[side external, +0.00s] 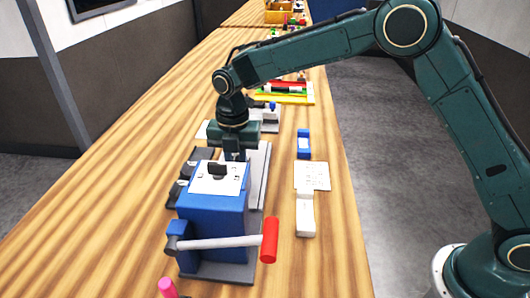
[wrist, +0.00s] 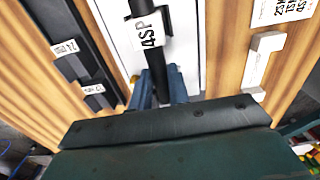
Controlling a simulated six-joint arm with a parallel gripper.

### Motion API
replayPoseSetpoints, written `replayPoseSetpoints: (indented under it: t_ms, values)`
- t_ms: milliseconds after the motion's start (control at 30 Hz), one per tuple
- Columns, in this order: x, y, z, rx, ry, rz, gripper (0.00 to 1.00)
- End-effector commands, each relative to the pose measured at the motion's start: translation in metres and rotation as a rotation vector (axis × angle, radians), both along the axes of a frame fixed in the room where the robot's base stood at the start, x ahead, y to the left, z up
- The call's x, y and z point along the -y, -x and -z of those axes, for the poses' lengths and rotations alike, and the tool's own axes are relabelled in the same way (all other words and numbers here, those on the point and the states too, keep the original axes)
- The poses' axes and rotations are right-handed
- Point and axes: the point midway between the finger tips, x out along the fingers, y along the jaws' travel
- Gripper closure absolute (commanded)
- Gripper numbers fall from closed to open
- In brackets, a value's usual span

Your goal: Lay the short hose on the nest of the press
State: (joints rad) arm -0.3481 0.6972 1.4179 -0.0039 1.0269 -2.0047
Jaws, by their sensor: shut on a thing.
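My gripper (side external: 234,155) points down just behind the blue press (side external: 212,215), which has a pale lever ending in a red handle (side external: 270,240). In the wrist view its two blue-grey fingers (wrist: 160,88) are shut on a black hose (wrist: 166,80). A white tag on the hose (wrist: 148,30) reads "4SP". The hose runs lengthwise over a pale surface (wrist: 185,30); whether it touches that surface I cannot tell. In the side view the hose is mostly hidden, and I cannot make out the nest clearly.
A black holder (wrist: 80,45) with tagged parts lies left of the hose. To the right are a white block (side external: 305,215), a printed card (side external: 312,176) and a blue piece (side external: 304,143). A pink-topped item (side external: 167,287) stands at the front. Bare wood (side external: 120,190) lies left.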

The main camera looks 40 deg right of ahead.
Motion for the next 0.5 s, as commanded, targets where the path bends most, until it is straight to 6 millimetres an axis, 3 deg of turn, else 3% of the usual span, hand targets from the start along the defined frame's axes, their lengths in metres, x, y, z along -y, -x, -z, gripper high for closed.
replayPoseSetpoints:
  t_ms: [500]
  values:
    - [0.0, 0.0, 0.0074, 0.0, 0.0, 0.0, 1.0]
